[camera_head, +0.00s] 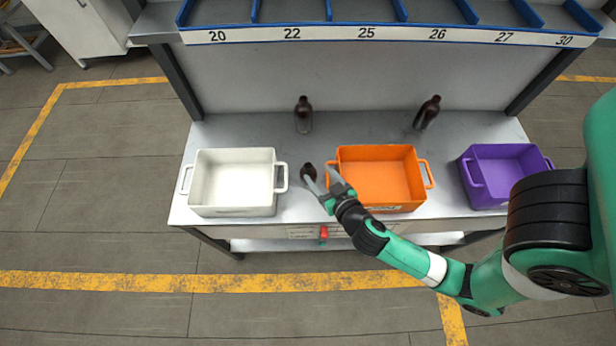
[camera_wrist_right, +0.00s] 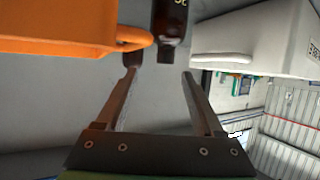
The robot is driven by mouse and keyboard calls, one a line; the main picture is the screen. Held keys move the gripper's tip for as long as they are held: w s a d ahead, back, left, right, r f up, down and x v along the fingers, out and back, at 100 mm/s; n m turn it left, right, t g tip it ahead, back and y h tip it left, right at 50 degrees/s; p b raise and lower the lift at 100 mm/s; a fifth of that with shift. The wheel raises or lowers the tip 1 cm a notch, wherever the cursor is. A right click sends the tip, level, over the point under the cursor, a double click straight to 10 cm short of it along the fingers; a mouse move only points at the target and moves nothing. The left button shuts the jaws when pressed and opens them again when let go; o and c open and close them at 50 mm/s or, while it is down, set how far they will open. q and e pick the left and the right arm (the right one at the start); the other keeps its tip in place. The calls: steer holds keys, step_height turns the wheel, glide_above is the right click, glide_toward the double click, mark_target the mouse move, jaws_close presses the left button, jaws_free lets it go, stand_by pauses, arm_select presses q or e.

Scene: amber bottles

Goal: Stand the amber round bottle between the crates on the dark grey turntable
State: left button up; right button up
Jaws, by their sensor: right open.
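An amber round bottle (camera_head: 308,172) stands between the white crate and the orange crate, its dark top showing beside my right gripper (camera_head: 319,177). My right gripper is open, its fingers apart near this bottle; I cannot tell whether they touch it. In the right wrist view a dark amber bottle (camera_wrist_right: 170,22) shows just past the fingertips of the gripper (camera_wrist_right: 159,74), with nothing clearly held. A second dark brown part (camera_wrist_right: 132,59) shows by the left finger and is partly hidden. I cannot make out the dark grey turntable. My left gripper is out of view.
The white crate (camera_head: 233,151) is left of the gripper, the orange crate (camera_head: 376,152) right, the purple crate (camera_head: 505,151) farther right. Two more dark bottles stand behind, one at the middle (camera_head: 303,115) and one at the right (camera_head: 427,113). A numbered shelf (camera_head: 390,36) spans the back.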

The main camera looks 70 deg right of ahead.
mark_target(308, 166)
steer(key=x, duration=0.6)
steer(key=shift+w+a+f+b, duration=0.1)
steer(key=shift+w+f+b, duration=0.1)
steer(key=shift+w+b, duration=0.15)
jaws_close()
stand_by(1.1)
